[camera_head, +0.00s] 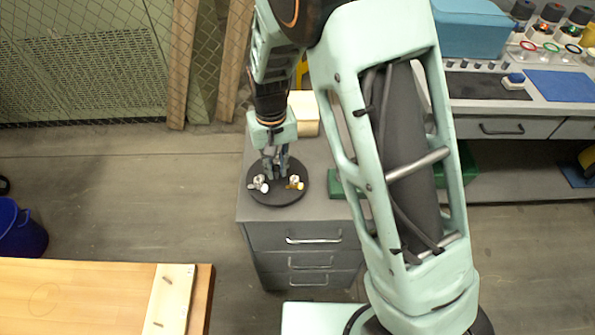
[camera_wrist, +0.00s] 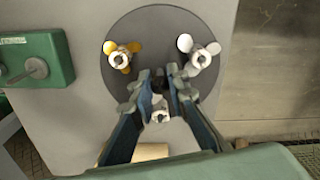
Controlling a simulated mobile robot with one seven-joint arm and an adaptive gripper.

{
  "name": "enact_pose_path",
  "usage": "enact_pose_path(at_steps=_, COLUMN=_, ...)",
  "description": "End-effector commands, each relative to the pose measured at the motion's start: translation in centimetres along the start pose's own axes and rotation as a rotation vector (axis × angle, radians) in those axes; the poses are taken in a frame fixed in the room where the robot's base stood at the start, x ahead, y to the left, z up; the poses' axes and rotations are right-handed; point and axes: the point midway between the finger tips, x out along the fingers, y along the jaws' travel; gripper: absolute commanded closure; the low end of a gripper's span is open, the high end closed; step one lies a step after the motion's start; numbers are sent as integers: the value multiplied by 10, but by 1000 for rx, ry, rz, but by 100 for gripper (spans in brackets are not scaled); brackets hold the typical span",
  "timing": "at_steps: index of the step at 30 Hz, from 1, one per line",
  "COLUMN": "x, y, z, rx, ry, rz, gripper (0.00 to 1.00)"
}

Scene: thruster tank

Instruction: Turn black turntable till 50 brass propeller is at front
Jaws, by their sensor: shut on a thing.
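The black turntable (camera_head: 277,198) lies flat on top of a grey drawer cabinet. A brass propeller (camera_head: 296,183) with a pale hub sits at its front right; it also shows in the wrist view (camera_wrist: 120,56). A silvery white propeller (camera_head: 259,183) sits at the front left, also seen in the wrist view (camera_wrist: 198,53). A third, greyish propeller (camera_wrist: 160,115) shows between my fingers on the back side, partly hidden. My gripper (camera_head: 275,165) points down over the middle, its fingertips (camera_wrist: 160,84) shut on a small dark centre knob (camera_wrist: 158,85). No numbers are legible.
The grey cabinet (camera_head: 290,218) has several drawers with handles. A cream block (camera_head: 305,112) stands behind the turntable. A green box with a lever (camera_wrist: 38,70) stands beside it. A wooden table (camera_head: 90,290) and blue bin (camera_head: 20,228) are at left; a workbench is at right.

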Motion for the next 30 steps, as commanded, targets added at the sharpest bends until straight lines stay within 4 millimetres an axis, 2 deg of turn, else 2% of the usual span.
enact_pose_path(at_steps=5, x=-1, y=0, z=0, rx=80, ry=1, rz=0, gripper=100)
enact_pose_path(at_steps=16, x=-1, y=0, z=-1, rx=106, ry=2, rz=-1, gripper=100)
enact_pose_path(at_steps=30, x=-1, y=0, z=-1, rx=378, ry=2, rz=-1, gripper=100)
